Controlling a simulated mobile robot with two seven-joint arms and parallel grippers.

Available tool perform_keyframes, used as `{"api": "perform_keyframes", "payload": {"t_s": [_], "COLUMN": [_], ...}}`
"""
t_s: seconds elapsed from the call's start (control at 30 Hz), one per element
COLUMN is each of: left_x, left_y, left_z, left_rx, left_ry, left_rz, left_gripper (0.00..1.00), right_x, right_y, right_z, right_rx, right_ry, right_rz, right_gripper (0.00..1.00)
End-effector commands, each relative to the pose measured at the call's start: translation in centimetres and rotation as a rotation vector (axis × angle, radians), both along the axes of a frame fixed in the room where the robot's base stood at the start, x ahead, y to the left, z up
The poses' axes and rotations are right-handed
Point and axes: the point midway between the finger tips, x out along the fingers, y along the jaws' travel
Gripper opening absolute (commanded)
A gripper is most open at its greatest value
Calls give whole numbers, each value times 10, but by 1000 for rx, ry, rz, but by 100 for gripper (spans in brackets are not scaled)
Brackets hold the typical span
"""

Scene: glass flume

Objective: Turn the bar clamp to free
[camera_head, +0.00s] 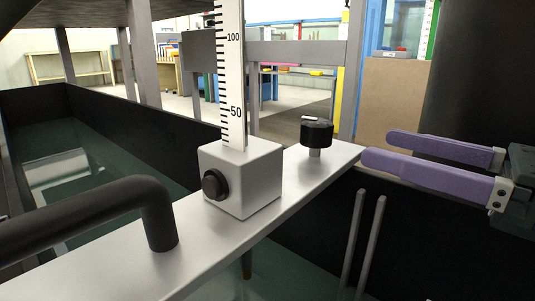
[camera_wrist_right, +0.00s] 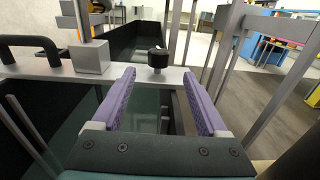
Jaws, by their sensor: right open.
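The bar clamp appears to be the black round knob (camera_head: 316,132) on a short pale stem, standing on the right end of the white bar (camera_head: 150,262). A pale mark shows on its top. It also shows in the right wrist view (camera_wrist_right: 157,58), beyond and between my fingertips. My right gripper (camera_head: 377,147) is open and empty, with purple fingers pointing at the knob from the right. The fingers are apart from the knob. In the right wrist view the gripper (camera_wrist_right: 159,75) has one finger on each side of the knob's line. My left gripper is not in view.
A white block (camera_head: 245,178) with a black side knob (camera_head: 214,184) carries an upright scale (camera_head: 231,75) on the bar. A black curved handle (camera_head: 155,210) rises from the bar. The dark-walled flume (camera_head: 120,115) lies below. Grey posts (camera_wrist_right: 222,45) stand right of the knob.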

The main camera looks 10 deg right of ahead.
Motion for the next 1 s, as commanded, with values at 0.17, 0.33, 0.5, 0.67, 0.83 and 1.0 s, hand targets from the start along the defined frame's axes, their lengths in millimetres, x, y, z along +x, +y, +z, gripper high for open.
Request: {"api": "perform_keyframes", "payload": {"t_s": [0.17,0.33,0.5,0.67,0.83,1.0], "left_x": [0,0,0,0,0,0], "left_y": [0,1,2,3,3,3], "left_z": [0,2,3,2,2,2], "left_rx": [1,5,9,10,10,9], "left_ry": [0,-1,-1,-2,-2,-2], "left_rz": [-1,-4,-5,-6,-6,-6], "left_gripper": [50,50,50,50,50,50], "right_x": [10,33,56,71,77,77], "right_y": [9,27,45,56,61,61], "right_z": [3,3,3,1,1,1], "right_rx": [-4,-2,-1,-1,-3,-3], "right_ry": [-6,-7,-5,-3,-2,-1], "right_rz": [12,10,9,8,9,8], "right_gripper": [76,76,76,76,76,76]}}
